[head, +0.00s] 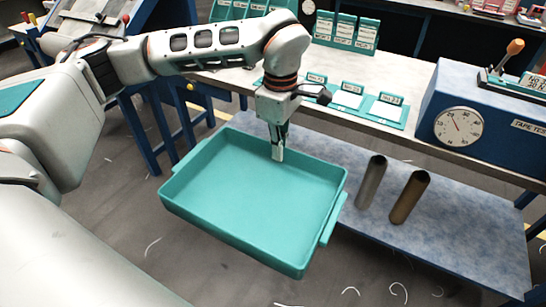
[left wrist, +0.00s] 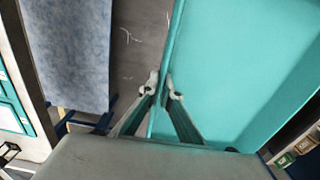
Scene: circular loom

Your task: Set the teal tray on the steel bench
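The teal tray (head: 250,197) is a wide, empty, open box with side handles, in the middle of the head view. My left gripper (head: 278,150) points down at its far rim. In the left wrist view, the two fingers (left wrist: 162,92) are on either side of the tray wall (left wrist: 165,60), shut on it. The tray appears held in the air in front of the bench, overlapping the lower shelf in the picture. The steel bench (head: 405,146) has a grey top and stands behind the tray. My right gripper is not in view.
Teal card holders (head: 365,105) stand along the bench top. A blue tester with a dial (head: 458,126) is at its right. Two metal tubes (head: 408,197) stand on the mottled blue lower shelf (head: 460,230). Thread scraps lie on the floor.

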